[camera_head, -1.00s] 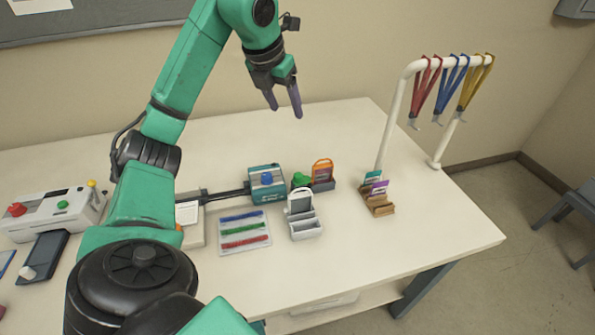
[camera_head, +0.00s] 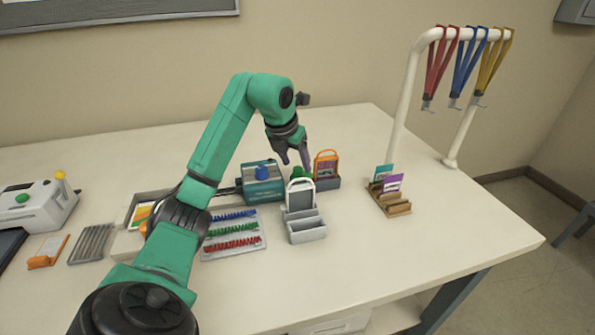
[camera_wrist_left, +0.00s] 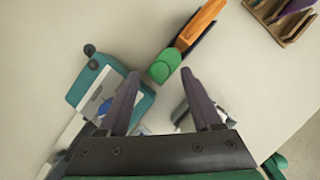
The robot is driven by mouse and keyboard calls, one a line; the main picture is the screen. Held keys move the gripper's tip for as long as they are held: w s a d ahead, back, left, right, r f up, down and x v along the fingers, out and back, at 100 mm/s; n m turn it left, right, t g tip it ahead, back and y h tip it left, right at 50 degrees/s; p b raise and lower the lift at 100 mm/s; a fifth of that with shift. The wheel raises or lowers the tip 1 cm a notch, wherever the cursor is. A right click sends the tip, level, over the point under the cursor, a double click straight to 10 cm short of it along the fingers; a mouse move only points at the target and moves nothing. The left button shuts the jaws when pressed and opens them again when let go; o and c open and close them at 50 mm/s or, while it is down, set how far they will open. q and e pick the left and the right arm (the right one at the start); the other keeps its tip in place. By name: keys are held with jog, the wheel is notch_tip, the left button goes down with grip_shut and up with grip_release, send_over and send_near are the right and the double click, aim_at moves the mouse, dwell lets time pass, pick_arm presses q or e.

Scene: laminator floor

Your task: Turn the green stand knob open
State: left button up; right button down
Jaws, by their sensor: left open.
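My left gripper (camera_head: 296,163) is open and points down just above the knob. In the left wrist view the green knob (camera_wrist_left: 164,66) shows just beyond and between the two spread fingertips (camera_wrist_left: 160,73). I cannot tell whether a finger touches it. The grey stand in front partly hides the knob in the head view. My right gripper is not in view.
A teal machine with a blue knob (camera_head: 262,172) stands left of the green knob. A grey stand (camera_head: 303,222) is in front. A wooden card holder (camera_head: 392,203) and a white lanyard rack (camera_head: 402,105) stand right. The table's front right is clear.

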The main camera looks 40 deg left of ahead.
pick_arm(q)
jog(key=shift+x, duration=1.25)
grip_shut()
jog(key=shift+m, duration=0.4)
jog(key=m+h+p, duration=0.1)
jog(key=m+p, duration=0.1)
jog(key=m, duration=0.1)
jog(key=shift+a+r+m+h+p, duration=0.2)
jog(key=shift+m+h+p, duration=0.1)
jog(key=shift+h, duration=0.1)
jog(key=m+h+p, duration=0.1)
jog(key=m+p, duration=0.1)
jog(key=m, duration=0.1)
jog(key=m+g+h+p, duration=0.1)
jog(key=m+p, duration=0.1)
jog(key=m, duration=0.1)
jog(key=shift+w+r+p, duration=0.1)
jog(key=shift+p, duration=0.2)
jog(key=m+g+h+p, duration=0.1)
jog(key=m, duration=0.2)
jog(key=shift+w+m, duration=0.1)
jog(key=shift+m, duration=0.3)
jog(key=shift+m+g, duration=0.7)
jog(key=shift+m, duration=1)
jog(key=shift+f+m+h, duration=0.25)
jog(key=shift+m+h, duration=0.05)
